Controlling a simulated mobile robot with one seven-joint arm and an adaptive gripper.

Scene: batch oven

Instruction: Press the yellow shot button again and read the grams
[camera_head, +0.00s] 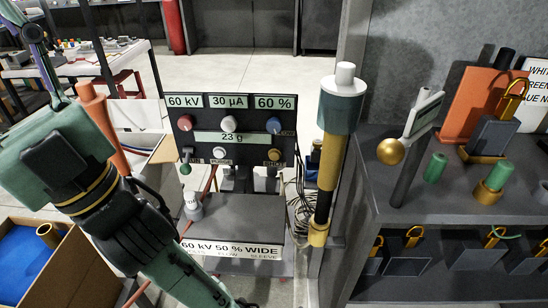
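The dark control panel (250,142) stands upright near the middle. The grams display (232,138) in its centre reads "23 g". A yellow button (274,154) sits at the lower right of the panel, above a small yellow label too small to read. Nothing covers the button or the display. My teal and black arm crosses the left side of the picture, left of and below the panel. I cannot make out its gripper fingers, and nothing of it touches the yellow button.
Upper displays read "60 kV", "30 µA" and "60 %". Red (185,122), white (228,123) and blue (273,125) knobs sit below them. A tall yellow and black post (328,165) stands right of the panel. A grey shelf (455,205) holds several parts. An open box (85,262) lies lower left.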

